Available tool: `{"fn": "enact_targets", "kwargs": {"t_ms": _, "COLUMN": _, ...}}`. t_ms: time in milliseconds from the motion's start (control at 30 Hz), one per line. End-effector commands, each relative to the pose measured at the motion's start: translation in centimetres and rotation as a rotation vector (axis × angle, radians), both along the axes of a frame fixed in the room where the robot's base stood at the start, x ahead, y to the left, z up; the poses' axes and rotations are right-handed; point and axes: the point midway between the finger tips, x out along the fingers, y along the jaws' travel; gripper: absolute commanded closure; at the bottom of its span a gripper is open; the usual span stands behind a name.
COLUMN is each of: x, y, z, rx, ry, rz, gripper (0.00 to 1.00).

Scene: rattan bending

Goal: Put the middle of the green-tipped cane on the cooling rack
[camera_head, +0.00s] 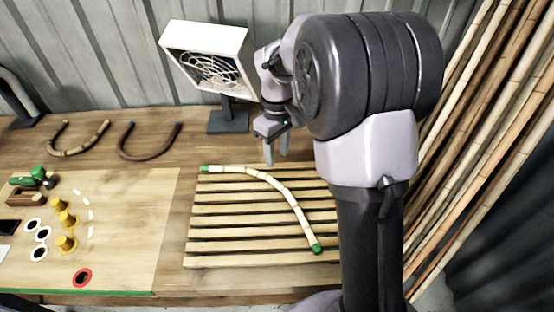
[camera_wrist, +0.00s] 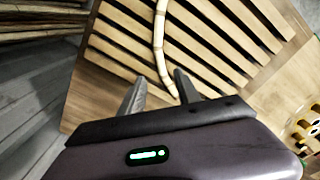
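The green-tipped cane (camera_head: 280,188) is bent in a curve and lies across the slats of the cooling rack (camera_head: 220,221). Its two green ends show at the rack's far left and near right. My gripper (camera_head: 276,157) is just behind the curved part of the cane, at the rack's far side. In the wrist view my gripper's fingers (camera_wrist: 160,91) are apart, and the cane (camera_wrist: 159,40) runs away from between them over the rack's slats (camera_wrist: 120,47). The fingers do not appear to press on it; the exact gap is unclear.
A white box fan (camera_head: 212,60) stands behind the rack. A bending board (camera_head: 130,215) with yellow pegs (camera_head: 66,220) is on the left. Two other bent canes (camera_head: 78,140) (camera_head: 150,142) lie at the back left. Long poles (camera_head: 480,110) lean at right.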

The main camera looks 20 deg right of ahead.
Motion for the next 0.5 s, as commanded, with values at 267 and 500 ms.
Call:
{"fn": "enact_targets", "kwargs": {"t_ms": 267, "x": -7.6, "y": 4.0, "z": 9.4, "rx": 0.072, "ry": -0.173, "rz": -0.275, "gripper": 0.61}}
{"fn": "enact_targets", "kwargs": {"t_ms": 500, "x": -21.0, "y": 8.8, "z": 12.9, "rx": 0.296, "ry": -0.374, "rz": -0.703, "gripper": 0.61}}
